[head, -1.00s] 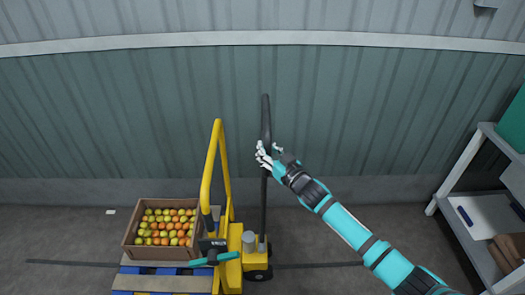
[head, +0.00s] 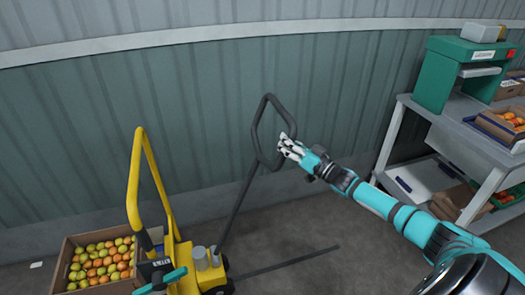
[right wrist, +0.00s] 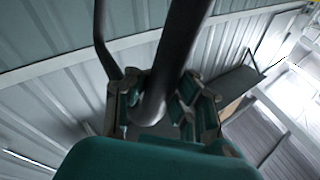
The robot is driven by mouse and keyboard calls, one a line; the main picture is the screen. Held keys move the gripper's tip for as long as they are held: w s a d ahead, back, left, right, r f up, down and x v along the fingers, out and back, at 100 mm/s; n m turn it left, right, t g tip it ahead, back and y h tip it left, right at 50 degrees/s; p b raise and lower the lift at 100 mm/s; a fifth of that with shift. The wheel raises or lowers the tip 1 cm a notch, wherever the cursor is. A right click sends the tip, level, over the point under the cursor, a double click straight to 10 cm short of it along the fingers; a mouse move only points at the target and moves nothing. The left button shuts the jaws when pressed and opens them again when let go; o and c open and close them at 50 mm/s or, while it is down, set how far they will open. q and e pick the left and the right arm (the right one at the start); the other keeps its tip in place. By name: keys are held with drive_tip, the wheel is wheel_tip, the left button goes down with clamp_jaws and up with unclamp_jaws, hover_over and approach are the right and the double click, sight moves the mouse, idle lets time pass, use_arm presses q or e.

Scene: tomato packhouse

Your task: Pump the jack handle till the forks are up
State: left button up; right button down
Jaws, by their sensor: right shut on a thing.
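The jack handle (head: 238,210) is a dark bar with a loop at its top, and it leans to the right in the head view. My right gripper (head: 288,150) is shut on the right lower side of the loop. In the right wrist view, the dark handle (right wrist: 180,60) runs between the fingers of this gripper (right wrist: 155,110). The yellow jack (head: 183,262) stands at the lower left, with a tall yellow frame.
A crate of tomatoes (head: 68,260) is at the left behind the yellow frame. A grey workbench (head: 455,130) with a green machine (head: 445,75) stands at the right. A corrugated wall is behind the handle.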

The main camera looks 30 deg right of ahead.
drive_tip(key=shift+s+d+f, duration=0.15)
drive_tip(key=shift+s+f, duration=0.05)
drive_tip(key=shift+f, duration=0.25)
drive_tip(key=shift+s+d+f, duration=0.15)
drive_tip(key=shift+f, duration=0.25)
drive_tip(key=shift+r, duration=0.1)
drive_tip(key=c, duration=1.8)
unclamp_jaws()
drive_tip(key=o, duration=0.5)
drive_tip(key=shift+s+r, duration=0.45)
drive_tip(key=shift+s, duration=0.05)
drive_tip(key=shift+c, duration=0.2)
drive_tip(key=shift+o, duration=1.3)
drive_tip(key=shift+r, duration=0.1)
drive_tip(key=shift+w, duration=0.2)
drive_tip(key=shift+d, duration=0.1)
